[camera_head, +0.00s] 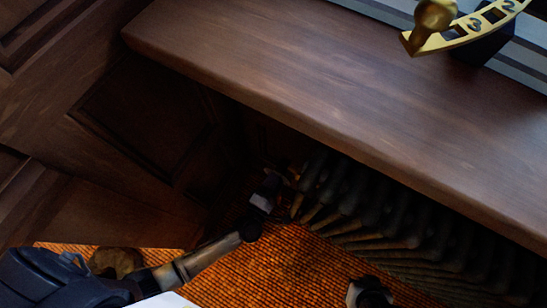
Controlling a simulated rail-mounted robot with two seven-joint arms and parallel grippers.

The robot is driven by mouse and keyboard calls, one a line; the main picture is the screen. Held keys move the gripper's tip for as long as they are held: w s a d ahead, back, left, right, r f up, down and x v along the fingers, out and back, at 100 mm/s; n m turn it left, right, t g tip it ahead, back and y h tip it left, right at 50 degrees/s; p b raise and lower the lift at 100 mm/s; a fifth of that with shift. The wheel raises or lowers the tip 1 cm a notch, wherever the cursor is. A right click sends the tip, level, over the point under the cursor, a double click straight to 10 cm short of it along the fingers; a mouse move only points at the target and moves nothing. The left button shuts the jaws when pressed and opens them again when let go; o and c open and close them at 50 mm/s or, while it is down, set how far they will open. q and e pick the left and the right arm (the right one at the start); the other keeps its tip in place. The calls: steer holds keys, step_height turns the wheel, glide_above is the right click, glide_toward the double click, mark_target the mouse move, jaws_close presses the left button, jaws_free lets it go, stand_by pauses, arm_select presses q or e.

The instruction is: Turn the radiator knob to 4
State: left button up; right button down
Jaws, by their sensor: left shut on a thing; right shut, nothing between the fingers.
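The dark ribbed radiator (375,215) stands under the wooden sill. My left gripper (273,184) is at the radiator's left end, in shadow below the sill. It is shut on what appears to be the radiator knob, which is small, dark and mostly hidden by the fingers. I cannot read any setting on it. My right gripper (370,291) is at the bottom edge, over the floor in front of the radiator. It is shut and empty, apart from the radiator.
The wide wooden sill (300,65) overhangs the radiator. A brass curved scale (465,30) with the figures 2 and 3 and a brass ball stands at its top right. Dark wall panelling (140,120) closes off the left. The orange woven floor (290,265) is open.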

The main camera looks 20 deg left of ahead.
stand_by(0.4)
arm_select(q)
steer(key=o, duration=0.9)
steer(key=shift+s, duration=0.1)
steer(key=s, duration=0.4)
steer(key=s+p, duration=0.1)
steer(key=s, duration=0.4)
steer(key=s+a, duration=0.1)
steer(key=s, duration=0.3)
steer(key=shift+s, duration=0.3)
